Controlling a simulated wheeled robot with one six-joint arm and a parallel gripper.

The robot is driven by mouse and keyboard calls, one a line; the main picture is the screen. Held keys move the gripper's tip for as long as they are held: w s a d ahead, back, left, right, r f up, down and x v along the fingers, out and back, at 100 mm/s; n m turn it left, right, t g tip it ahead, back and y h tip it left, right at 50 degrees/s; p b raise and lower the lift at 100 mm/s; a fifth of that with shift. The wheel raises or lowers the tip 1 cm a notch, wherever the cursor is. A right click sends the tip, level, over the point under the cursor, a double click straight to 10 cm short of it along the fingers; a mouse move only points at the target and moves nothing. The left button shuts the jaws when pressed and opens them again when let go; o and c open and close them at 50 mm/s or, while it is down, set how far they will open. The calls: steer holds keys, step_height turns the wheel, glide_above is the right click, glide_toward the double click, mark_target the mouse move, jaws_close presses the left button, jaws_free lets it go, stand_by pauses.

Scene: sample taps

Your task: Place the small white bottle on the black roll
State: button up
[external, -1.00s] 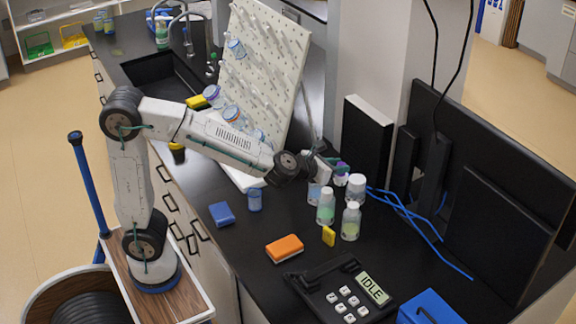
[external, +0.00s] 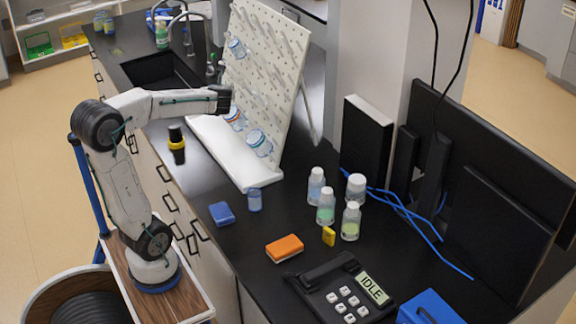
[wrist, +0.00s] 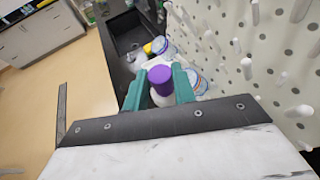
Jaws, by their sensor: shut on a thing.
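In the wrist view a small white bottle (wrist: 162,98) with a purple cap stands between the teal fingers of my gripper (wrist: 160,86), which is shut on it. In the external view my arm reaches over the left part of the bench towards the pegboard. The fingers and the held bottle are hidden there behind the dark wrist. A black ribbed round thing (external: 72,305), which looks like a roll, lies in a round wood-rimmed holder at the lower left, well away from the gripper. I cannot tell for certain that it is the black roll.
A white pegboard (external: 262,80) with hanging containers stands close to the gripper. Several capped bottles (external: 326,206) stand right of centre. A sink (external: 165,75) is behind.

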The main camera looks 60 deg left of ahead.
steer(key=s+a+f+n+g, duration=0.5)
steer(key=s+a+f+g, duration=0.15)
steer(key=s, duration=0.35)
steer(key=s+a+f+n+g, duration=0.45)
steer(key=s+a+f, duration=0.3)
steer(key=s, duration=0.25)
glide_above(177, 126)
steer(key=shift+s+d+f, duration=0.1)
steer(key=shift+d+f, duration=0.05)
steer(key=shift+f, duration=2.5)
steer(key=shift+f, duration=0.15)
steer(key=o, duration=1)
